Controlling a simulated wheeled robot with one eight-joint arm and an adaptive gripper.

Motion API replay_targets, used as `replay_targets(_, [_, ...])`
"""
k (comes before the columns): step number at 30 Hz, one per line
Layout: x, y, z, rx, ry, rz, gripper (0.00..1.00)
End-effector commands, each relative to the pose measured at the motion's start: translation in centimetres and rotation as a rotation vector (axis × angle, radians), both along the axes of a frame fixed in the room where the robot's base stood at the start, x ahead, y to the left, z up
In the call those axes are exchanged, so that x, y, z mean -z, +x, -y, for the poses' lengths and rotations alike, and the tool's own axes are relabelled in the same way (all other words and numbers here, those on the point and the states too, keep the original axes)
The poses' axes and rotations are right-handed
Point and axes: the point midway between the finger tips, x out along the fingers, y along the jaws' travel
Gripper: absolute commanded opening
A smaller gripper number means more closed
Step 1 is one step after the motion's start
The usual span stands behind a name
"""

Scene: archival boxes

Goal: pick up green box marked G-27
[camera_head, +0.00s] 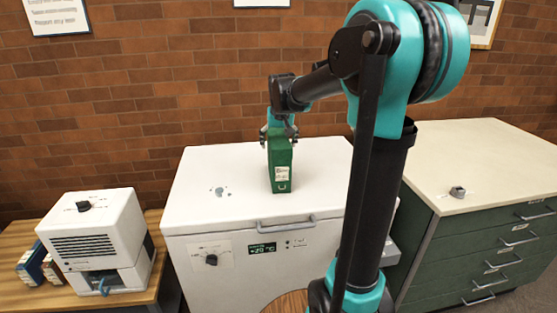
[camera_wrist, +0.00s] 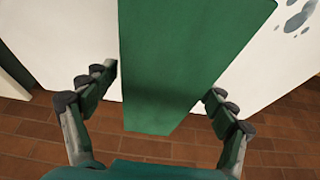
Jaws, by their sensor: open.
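The green box (camera_head: 280,165) stands upright on the white lid of a chest freezer, with a pale label low on its front. The label's writing is too small to read. My gripper (camera_head: 279,131) is at the top of the box, pointing down. In the wrist view the green box (camera_wrist: 180,70) fills the middle, between the two fingers of my gripper (camera_wrist: 162,82). The fingers are open, one on each side, with a visible gap on the left and a narrower one on the right.
The white chest freezer (camera_head: 200,205) has a front handle, a dial and a display. A green drawer cabinet (camera_head: 490,260) stands at right. A brick wall is behind.

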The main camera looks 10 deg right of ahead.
Motion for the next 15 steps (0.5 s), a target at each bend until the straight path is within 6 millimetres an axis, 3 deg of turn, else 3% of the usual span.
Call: replay_targets(15, [0.42,0.00,-0.01,0.000,0.000,0.000,0.84])
